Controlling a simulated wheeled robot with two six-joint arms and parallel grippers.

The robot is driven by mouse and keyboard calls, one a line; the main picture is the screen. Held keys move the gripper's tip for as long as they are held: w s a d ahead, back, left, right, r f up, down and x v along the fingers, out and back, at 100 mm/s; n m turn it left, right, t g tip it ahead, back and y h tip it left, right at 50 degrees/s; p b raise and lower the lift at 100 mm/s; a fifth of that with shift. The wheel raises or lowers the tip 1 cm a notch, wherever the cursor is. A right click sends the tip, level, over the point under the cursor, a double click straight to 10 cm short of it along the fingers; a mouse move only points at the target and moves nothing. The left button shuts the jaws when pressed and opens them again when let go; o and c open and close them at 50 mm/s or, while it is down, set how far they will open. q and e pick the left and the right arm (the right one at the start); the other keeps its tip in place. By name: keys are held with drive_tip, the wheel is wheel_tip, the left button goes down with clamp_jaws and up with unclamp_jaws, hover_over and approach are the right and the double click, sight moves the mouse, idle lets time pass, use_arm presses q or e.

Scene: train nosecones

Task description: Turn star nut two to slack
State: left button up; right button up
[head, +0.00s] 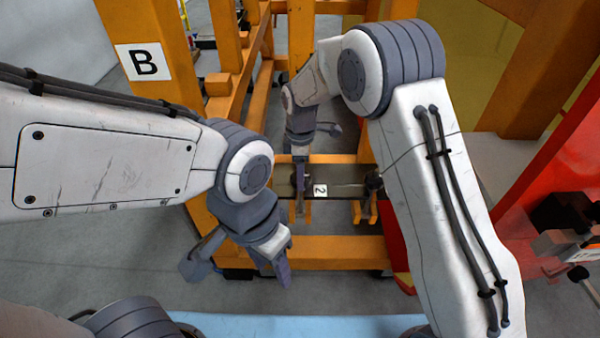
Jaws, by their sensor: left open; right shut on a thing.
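A small white label with a 2 (320,190) sits on a dark bar in the orange frame. Star nut two (297,184) is a dark knob just left of that label, mostly hidden by my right gripper. My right gripper (301,174) reaches down from above and is shut on it. Which way the nut's arms point cannot be seen. My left gripper (281,272) is open and empty, lower and nearer, in front of the frame's low orange beam.
Another dark knob (373,181) stands on the bar at the right, close to my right forearm. An orange post with a B sign (144,62) rises at left. A red structure (555,165) stands at right. A light blue surface (300,325) lies at the bottom.

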drive_tip(key=shift+w+r, duration=0.1)
drive_tip(key=shift+r, duration=0.05)
drive_tip(key=o, duration=1.4)
wheel_tip(320, 180, up, 9)
drive_tip(key=shift+r+b, duration=0.1)
drive_tip(key=shift+b, duration=1.05)
drive_tip(key=shift+r, duration=0.6)
